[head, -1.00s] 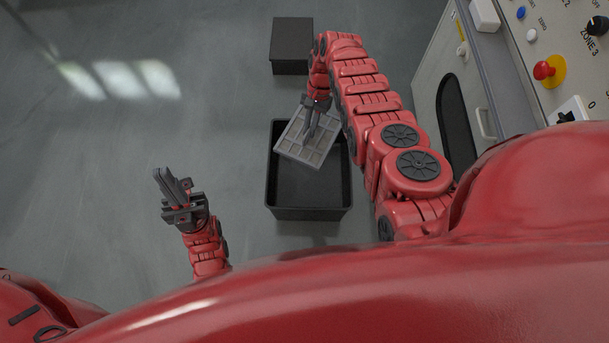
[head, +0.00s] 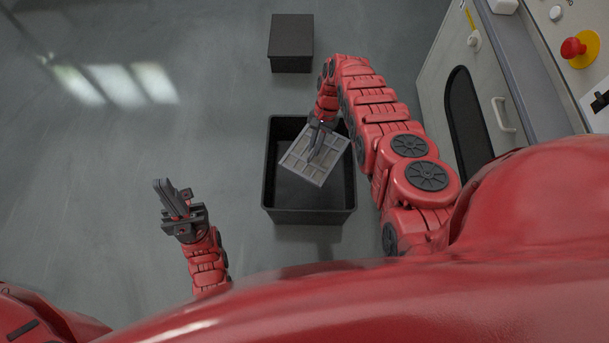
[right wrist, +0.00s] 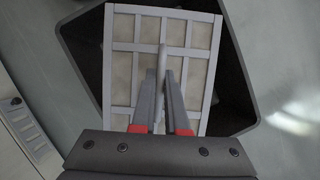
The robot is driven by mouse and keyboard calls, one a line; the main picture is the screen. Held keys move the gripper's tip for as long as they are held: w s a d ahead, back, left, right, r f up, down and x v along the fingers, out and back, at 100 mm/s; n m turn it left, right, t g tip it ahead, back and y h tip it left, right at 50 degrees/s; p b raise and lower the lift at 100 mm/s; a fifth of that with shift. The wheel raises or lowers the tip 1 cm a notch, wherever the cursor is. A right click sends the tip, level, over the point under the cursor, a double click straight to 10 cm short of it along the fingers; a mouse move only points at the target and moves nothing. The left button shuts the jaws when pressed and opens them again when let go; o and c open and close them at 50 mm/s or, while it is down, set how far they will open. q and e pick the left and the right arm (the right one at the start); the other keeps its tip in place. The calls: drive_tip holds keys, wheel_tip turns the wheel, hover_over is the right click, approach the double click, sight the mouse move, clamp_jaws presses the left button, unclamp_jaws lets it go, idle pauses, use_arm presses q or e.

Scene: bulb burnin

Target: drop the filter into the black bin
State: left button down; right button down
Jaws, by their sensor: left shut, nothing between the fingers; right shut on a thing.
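The filter (head: 304,163) is a flat light-grey panel with a grid frame. My right gripper (head: 316,150) is shut on it and holds it over the black bin (head: 310,215). In the right wrist view the filter (right wrist: 191,36) hangs beyond the fingers (right wrist: 162,88), which grip a thin upright part at its middle. The bin's dark inside (right wrist: 232,90) shows around it. I cannot tell how high the filter is above the bin floor. My left gripper (head: 174,199) is shut and empty, left of the bin, above the floor.
A smaller dark closed box (head: 291,40) stands on the floor behind the bin. A grey cabinet (head: 445,65) with a handle and a red emergency button (head: 573,48) stands at the right. The floor (head: 130,140) at the left is clear.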

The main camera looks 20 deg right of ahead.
drive_tip(key=shift+f, duration=0.2)
drive_tip(key=c, duration=0.9)
unclamp_jaws()
drive_tip(key=shift+o, duration=0.2)
drive_tip(key=p+v, duration=0.2)
drive_tip(key=v, duration=0.7)
drive_tip(key=shift+r+p, duration=0.2)
drive_tip(key=shift+p, duration=0.15)
drive_tip(key=v, duration=0.8)
drive_tip(key=shift+b, duration=0.4)
